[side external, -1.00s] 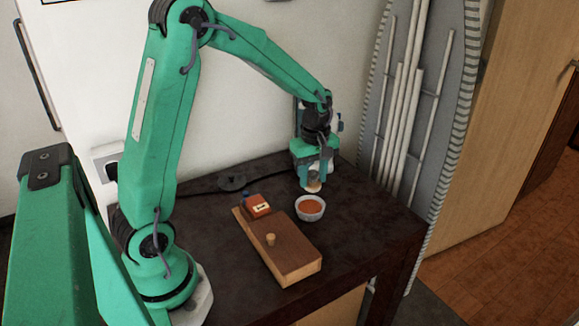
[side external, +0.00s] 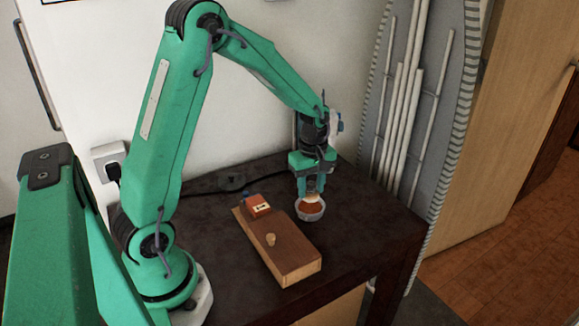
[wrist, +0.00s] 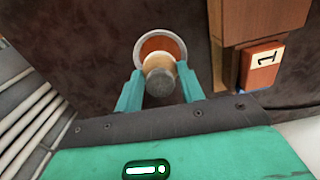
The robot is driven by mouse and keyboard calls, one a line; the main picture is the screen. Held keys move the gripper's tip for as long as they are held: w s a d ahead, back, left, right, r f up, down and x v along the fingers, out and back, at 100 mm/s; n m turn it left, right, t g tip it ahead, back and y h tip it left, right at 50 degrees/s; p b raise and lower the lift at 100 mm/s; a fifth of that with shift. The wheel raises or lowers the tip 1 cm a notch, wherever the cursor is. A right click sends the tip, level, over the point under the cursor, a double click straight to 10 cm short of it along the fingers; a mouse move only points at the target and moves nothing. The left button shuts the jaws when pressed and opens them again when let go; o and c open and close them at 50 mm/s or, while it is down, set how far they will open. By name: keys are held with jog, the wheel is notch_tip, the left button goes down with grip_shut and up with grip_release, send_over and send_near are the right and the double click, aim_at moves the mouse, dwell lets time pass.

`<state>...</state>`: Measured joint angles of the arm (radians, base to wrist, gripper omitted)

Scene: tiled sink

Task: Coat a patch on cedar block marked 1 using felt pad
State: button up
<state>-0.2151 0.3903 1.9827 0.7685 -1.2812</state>
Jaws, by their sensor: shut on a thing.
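The small white bowl (side external: 310,217) holds an orange-brown liquid. The pad is at the bowl's near rim in the wrist view; whether it touches the liquid I cannot tell. The cedar block marked 1 (side external: 257,206) is reddish with a white label and sits at the far end of a wooden board. It also shows in the wrist view (wrist: 262,66), right of the bowl.
The dark table (side external: 355,240) is clear to the right. A power socket (side external: 107,158) is on the wall.

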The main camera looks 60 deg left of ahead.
aim_at(311, 193)
jog(key=shift+f, duration=1.1)
jog(key=shift+f, duration=0.65)
dwell(1.9)
jog(key=shift+r, duration=0.15)
jog(key=shift+r, duration=3.45)
jog(key=shift+d+r, duration=0.1)
jog(key=m, duration=0.1)
jog(key=d+r+m, duration=0.1)
jog(key=m, duration=0.1)
jog(key=shift+w+d+r, duration=0.15)
jog(key=shift+d+r, duration=0.05)
jog(key=shift+r, duration=0.05)
jog(key=d+r+m, duration=0.7)
jog(key=m, duration=0.7)
jog(key=shift+r, duration=0.15)
